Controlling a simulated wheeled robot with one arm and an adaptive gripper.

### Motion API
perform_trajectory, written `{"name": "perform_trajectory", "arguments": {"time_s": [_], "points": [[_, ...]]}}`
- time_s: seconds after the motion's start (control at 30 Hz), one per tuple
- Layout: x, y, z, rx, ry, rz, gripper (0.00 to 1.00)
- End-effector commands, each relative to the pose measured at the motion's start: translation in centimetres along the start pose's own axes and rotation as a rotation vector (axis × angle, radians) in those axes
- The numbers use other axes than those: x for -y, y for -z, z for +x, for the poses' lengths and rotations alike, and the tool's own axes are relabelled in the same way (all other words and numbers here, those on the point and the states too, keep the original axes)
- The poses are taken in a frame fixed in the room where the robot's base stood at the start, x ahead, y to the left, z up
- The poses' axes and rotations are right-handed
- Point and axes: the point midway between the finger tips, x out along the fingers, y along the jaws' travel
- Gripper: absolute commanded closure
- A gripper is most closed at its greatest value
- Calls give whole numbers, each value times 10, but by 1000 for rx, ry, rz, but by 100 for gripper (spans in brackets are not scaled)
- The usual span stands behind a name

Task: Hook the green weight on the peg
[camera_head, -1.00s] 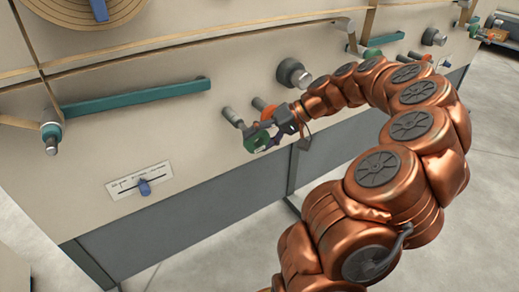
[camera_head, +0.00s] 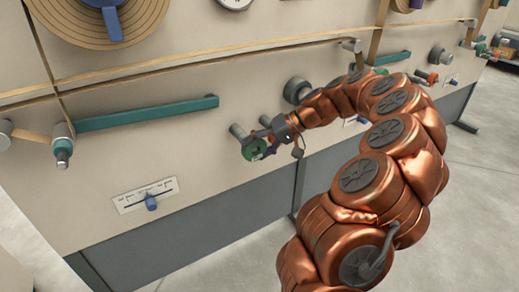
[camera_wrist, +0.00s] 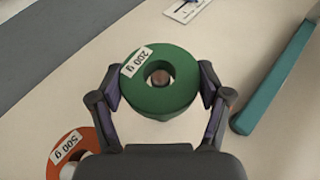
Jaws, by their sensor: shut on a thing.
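The green weight (camera_head: 253,150) is a thick ring with a central hole, labelled 200 g in the wrist view (camera_wrist: 143,96). My gripper (camera_wrist: 159,90) is shut on it, one finger on each side of its rim; my gripper also shows in the head view (camera_head: 262,146). A short grey peg (camera_head: 237,131) sticks out of the beige panel just behind and up-left of the weight. In the wrist view a round brownish end (camera_wrist: 160,77) shows inside the weight's hole, lined up with it. I cannot tell whether the ring is around the peg or just in front of its tip.
An orange weight (camera_wrist: 78,156) labelled 500 g sits close by at the lower left of the wrist view. A dark round knob (camera_head: 297,91) is up-right of the peg. A teal bar (camera_head: 147,113) and a slider with a blue knob (camera_head: 151,203) are on the panel to the left.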

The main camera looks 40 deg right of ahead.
Motion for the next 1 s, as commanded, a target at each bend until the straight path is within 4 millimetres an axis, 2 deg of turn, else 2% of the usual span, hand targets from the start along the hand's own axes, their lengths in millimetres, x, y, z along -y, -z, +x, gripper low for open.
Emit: {"name": "perform_trajectory", "arguments": {"time_s": [0.5,0.97,1.0], "points": [[0,27,12,2,0,1,93],[-2,29,15,1,0,0,93],[-2,29,15,1,0,0,22]]}}
